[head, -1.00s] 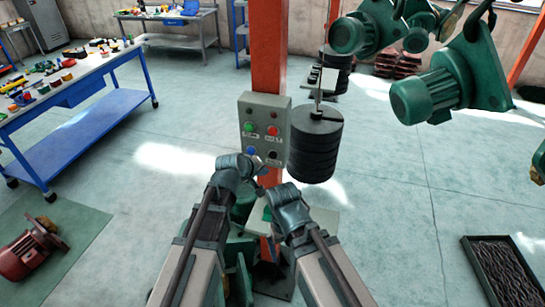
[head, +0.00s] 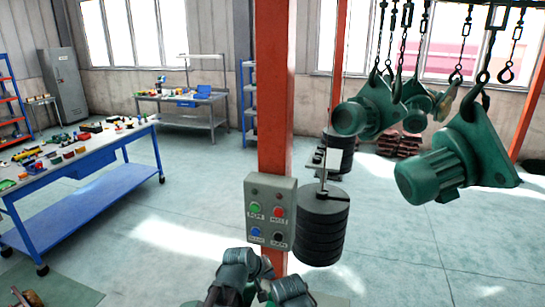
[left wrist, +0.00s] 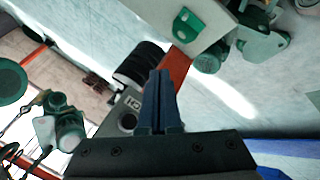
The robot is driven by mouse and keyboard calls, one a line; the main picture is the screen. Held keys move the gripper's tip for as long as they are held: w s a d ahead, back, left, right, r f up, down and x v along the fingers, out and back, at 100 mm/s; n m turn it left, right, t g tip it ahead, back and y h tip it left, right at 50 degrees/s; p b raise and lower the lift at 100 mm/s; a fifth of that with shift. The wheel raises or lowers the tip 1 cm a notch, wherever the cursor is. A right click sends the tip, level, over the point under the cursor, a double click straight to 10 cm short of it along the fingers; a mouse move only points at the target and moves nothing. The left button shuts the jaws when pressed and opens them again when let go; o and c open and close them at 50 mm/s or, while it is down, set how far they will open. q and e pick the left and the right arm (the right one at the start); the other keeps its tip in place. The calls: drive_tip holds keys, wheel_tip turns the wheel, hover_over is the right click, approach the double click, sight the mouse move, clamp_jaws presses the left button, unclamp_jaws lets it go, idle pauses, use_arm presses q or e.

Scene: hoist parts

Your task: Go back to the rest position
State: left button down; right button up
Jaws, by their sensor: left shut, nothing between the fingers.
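My left gripper (left wrist: 160,102) shows in the left wrist view with its two dark fingers together and nothing between them. In the left wrist view the box (left wrist: 126,112) is beside the fingers; I cannot tell the gap.
A stack of black round weights (head: 320,228) stands behind the post at right. Green hoist units (head: 455,165) hang from hooks at the upper right. A blue workbench (head: 85,165) with small parts is at left. Open floor lies between the bench and post.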

use_arm(q)
drive_tip(key=s+a+f+m+g+y+b, duration=0.2)
drive_tip(key=s+f+m+g+b, duration=0.1)
drive_tip(key=s+f, duration=0.4)
drive_tip(key=s+a+f+m+g+y+b, duration=0.3)
drive_tip(key=s+f+m+b, duration=0.2)
drive_tip(key=s, duration=0.8)
drive_tip(key=shift+s+a+f+g, duration=0.15)
drive_tip(key=shift+s+f+g, duration=0.2)
drive_tip(key=shift+f, duration=0.6)
use_arm(e)
wheel_tip(320, 180, down, 10)
drive_tip(key=shift+r, duration=0.15)
